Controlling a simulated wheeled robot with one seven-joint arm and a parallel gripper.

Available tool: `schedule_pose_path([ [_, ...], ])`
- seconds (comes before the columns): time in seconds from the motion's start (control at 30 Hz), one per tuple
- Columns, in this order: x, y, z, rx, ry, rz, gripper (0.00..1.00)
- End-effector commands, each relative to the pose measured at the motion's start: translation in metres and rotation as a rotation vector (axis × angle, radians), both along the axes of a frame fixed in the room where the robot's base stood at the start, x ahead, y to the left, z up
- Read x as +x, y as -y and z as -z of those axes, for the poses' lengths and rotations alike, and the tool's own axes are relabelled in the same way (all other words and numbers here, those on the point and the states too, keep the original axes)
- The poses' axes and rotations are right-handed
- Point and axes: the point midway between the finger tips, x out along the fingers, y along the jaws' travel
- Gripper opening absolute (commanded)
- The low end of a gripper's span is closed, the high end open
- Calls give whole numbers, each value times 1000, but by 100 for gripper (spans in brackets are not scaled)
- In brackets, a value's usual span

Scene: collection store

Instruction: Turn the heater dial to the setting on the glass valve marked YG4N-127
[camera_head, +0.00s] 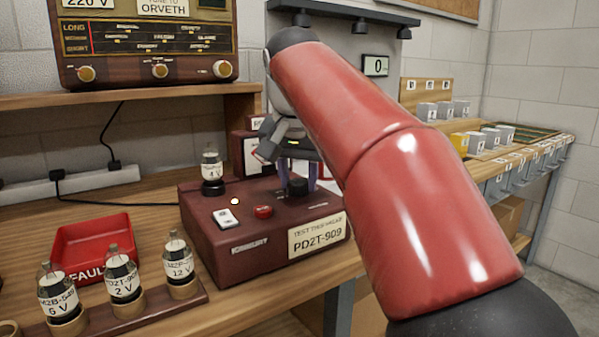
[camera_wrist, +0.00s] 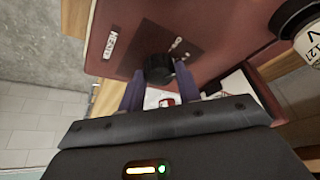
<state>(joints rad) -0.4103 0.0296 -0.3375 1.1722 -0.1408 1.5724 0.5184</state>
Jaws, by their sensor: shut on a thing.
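The heater dial (camera_head: 298,187) is a black knob on top of the dark red tester (camera_head: 225,255). It also shows in the wrist view (camera_wrist: 158,70), between my gripper's two bluish fingers. My gripper (camera_head: 297,176) points down and is shut on the dial. The dial's pointer and scale are too small or hidden to read. A glass valve (camera_head: 211,168) stands upright in the tester's black socket; its label shows a 4. In the wrist view a cut-off label on this valve (camera_wrist: 309,40) seems to end in 127.
A card on the tester reads TEST THIS VALVE PD2T-909. A white switch (camera_head: 227,218), lit lamp (camera_head: 235,201) and red button (camera_head: 263,211) are on top. A valve rack (camera_head: 130,312) holds valves marked 6 V, 2 V and 12 V, beside a red FAULTY tray (camera_head: 95,235).

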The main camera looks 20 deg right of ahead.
Motion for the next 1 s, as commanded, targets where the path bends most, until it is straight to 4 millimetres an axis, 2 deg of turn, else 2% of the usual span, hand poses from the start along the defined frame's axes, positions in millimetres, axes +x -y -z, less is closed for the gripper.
schedule_pose_path([
  [0.6,3,-4,1,0,0,585,11],
  [1.0,4,-5,1,2,-1,877,11],
])
